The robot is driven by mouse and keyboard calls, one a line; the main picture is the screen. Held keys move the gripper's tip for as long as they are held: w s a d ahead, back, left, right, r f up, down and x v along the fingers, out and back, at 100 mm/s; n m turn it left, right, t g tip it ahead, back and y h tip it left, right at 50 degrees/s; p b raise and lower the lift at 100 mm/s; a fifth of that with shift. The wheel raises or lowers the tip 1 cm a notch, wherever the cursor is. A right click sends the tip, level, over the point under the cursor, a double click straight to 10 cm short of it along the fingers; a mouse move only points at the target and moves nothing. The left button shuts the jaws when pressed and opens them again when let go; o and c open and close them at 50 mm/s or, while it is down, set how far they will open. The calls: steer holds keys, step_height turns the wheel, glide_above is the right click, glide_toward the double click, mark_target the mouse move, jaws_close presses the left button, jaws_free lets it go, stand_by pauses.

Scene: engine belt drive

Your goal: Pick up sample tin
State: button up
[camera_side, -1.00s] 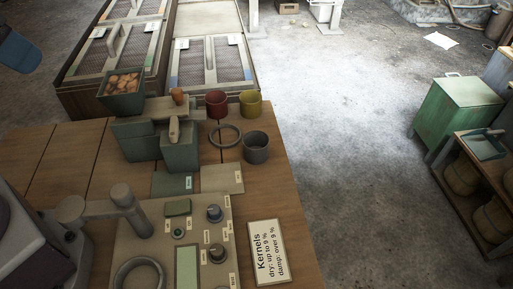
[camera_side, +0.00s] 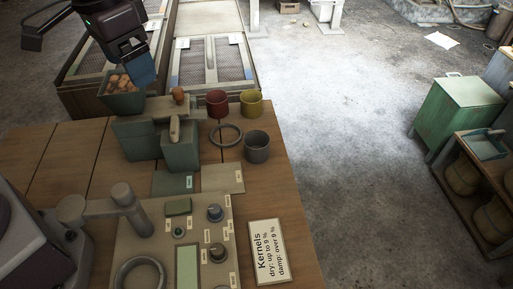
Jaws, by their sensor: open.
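No label marks a sample tin. Three round tins stand on the wooden bench: a red tin (camera_side: 217,104), a yellow tin (camera_side: 251,103) and, nearer the camera, a grey open tin (camera_side: 257,147). I cannot tell from the picture which is the sample tin. My gripper (camera_side: 142,72), dark with a blue end, is at the upper left, above and right of a green bin of kernels (camera_side: 122,101). It is apart from all three tins, to their left. It is open. The gap between its fingers is hidden at this angle.
A grey ring (camera_side: 226,135) lies between the tins and the green box-like device (camera_side: 180,151). A control panel (camera_side: 150,245), an arm-like stand (camera_side: 105,205) and a Kernels sign (camera_side: 267,252) occupy the front. Bare floor (camera_side: 370,150) lies right of the bench.

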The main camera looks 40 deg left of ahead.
steer(key=m+g, duration=0.1)
steer(key=g, duration=0.1)
glide_above(255, 144)
steer(key=s, duration=0.6)
step_height(255, 144, down, 15)
steer(key=shift+w+d+f, duration=0.45)
steer(key=shift+w+d, duration=0.15)
steer(key=shift+w, duration=0.1)
steer(key=shift+t, duration=0.4)
steer(key=f, duration=0.3)
steer(key=w+f, duration=0.1)
steer(key=f, duration=0.3)
steer(key=w+f, duration=0.1)
steer(key=f, duration=0.3)
steer(key=shift+w+d+f, duration=0.15)
steer(key=shift+d, duration=0.1)
steer(key=shift+c, duration=0.4)
steer(key=c, duration=0.9)
